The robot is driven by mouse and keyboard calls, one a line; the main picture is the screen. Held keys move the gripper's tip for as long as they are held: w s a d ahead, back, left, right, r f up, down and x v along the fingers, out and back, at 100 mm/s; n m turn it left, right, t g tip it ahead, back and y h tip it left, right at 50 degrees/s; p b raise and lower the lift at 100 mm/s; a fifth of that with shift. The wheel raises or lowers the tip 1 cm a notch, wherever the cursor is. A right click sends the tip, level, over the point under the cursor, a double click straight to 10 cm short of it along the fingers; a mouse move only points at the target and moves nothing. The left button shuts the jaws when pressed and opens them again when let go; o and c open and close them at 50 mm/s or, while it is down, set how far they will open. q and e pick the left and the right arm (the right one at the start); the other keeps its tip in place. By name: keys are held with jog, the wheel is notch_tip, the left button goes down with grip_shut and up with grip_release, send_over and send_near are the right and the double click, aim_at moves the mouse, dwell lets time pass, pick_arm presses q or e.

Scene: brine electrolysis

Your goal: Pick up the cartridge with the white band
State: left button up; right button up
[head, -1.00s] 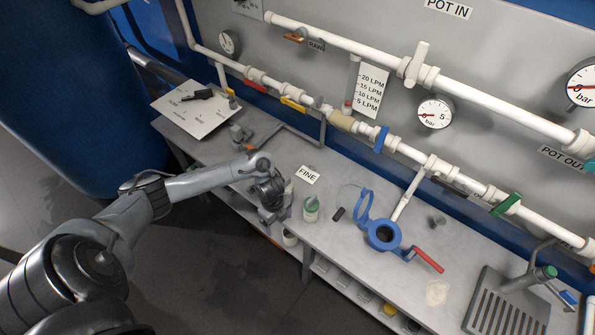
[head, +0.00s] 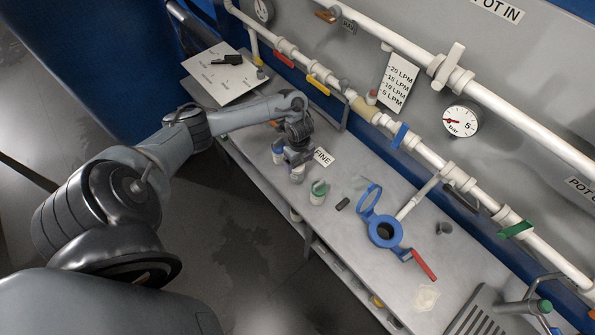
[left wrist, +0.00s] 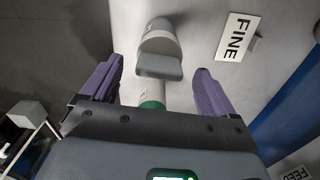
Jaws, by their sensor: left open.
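My left gripper (head: 291,163) is over the bench by the FINE label, its purple jaws pointing down and open. In the left wrist view its two fingers (left wrist: 152,88) stand either side of a pale cartridge with a grey block-like top (left wrist: 160,66); a green band shows just below, partly hidden by the gripper body. In the head view a pale cartridge (head: 297,175) shows at the fingers, its band hard to make out. A blue-banded cartridge (head: 278,152) stands left of it, and a green-banded one (head: 318,193) to its right. My right gripper is out of view.
A FINE label (head: 323,157) lies behind the cartridges. A small black piece (head: 342,204) and a blue housing with open ring lid (head: 384,232) and red handle (head: 424,265) are to the right. White pipes (head: 415,142) run along the wall behind.

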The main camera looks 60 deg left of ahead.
aim_at(297, 166)
pick_arm(q)
jog(key=f, duration=0.3)
jog(key=shift+s+a+f, duration=0.2)
jog(key=shift+a, duration=0.2)
jog(key=shift+f, duration=0.75)
jog(key=c, duration=1.3)
